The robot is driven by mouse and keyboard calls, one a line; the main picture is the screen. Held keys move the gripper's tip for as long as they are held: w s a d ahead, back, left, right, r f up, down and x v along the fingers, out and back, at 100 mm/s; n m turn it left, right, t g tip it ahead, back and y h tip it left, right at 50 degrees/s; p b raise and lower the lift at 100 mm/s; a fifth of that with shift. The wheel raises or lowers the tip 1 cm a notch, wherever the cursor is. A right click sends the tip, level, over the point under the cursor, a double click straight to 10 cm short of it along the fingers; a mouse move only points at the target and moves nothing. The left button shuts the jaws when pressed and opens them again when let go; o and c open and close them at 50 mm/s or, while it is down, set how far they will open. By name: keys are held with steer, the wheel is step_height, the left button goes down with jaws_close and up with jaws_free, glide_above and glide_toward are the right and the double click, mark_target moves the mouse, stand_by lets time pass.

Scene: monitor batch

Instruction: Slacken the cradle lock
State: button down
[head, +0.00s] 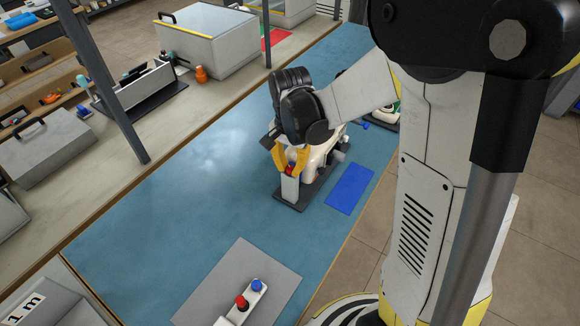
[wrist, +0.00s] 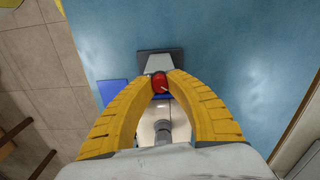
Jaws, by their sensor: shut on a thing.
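A red knob (wrist: 160,83) with a small white pointer mark sits between the yellow fingertips of my gripper (wrist: 160,78) in the wrist view. My gripper (head: 291,163) is shut on the knob from above. In the head view the fingers mostly cover the knob, which tops a light grey post (head: 290,188). The post stands at the near end of a dark base plate (head: 298,206) on the blue bench top. A white rounded body (head: 322,158) lies behind the post on the same plate, partly hidden by my gripper. I cannot tell how far the knob is turned.
A flat blue pad (head: 350,188) lies right of the plate. A grey mat (head: 208,312) at the front holds a white block with a red button (head: 241,302) and a blue one (head: 257,285). The bench top (head: 190,190) to the left is clear. A dark upright post (head: 110,85) stands beyond.

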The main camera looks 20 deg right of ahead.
steer(key=shift+n, duration=2.5)
steer(key=c, duration=1.3)
jaws_free()
steer(key=shift+o, duration=0.2)
